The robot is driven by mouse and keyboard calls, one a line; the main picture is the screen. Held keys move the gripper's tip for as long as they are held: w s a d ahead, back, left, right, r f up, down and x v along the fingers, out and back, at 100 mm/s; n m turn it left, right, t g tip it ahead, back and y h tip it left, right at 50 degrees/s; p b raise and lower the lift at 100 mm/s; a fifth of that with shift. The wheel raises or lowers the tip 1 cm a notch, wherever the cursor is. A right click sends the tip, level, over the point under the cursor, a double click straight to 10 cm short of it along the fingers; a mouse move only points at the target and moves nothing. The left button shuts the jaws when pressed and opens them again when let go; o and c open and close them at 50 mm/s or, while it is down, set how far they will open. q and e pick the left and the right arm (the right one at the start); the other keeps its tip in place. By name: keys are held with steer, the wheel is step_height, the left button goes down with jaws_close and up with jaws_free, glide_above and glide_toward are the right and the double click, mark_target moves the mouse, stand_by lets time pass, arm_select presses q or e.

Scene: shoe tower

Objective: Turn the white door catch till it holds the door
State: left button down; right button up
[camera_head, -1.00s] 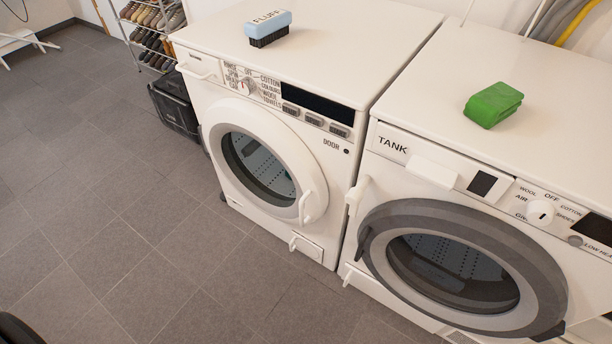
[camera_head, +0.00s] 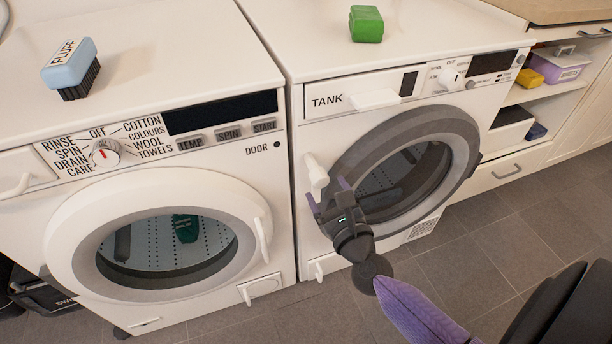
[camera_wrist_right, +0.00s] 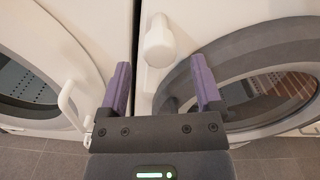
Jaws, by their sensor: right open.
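The white door catch (camera_head: 316,172) is on the front of the right-hand machine marked TANK, just left of its round grey-rimmed door (camera_head: 459,140). It looks roughly upright. In the right wrist view the catch (camera_wrist_right: 159,45) lies ahead, between the lines of the two fingers. My right gripper (camera_head: 328,194) is open and empty, with its purple fingertips just below the catch and in front of the door's left edge. I cannot tell whether a finger touches the catch. The gripper hides part of the door's left rim. My left gripper is out of view.
The left washer has a round door (camera_head: 72,236) with a green item (camera_head: 187,228) behind its glass. A blue brush (camera_head: 70,69) and a green block (camera_head: 366,24) stand on the machine tops. Shelves (camera_head: 545,98) are at right. The floor in front is clear.

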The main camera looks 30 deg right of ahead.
mark_target(323, 184)
steer(key=x, duration=0.6)
steer(key=shift+b, duration=0.3)
jaws_close()
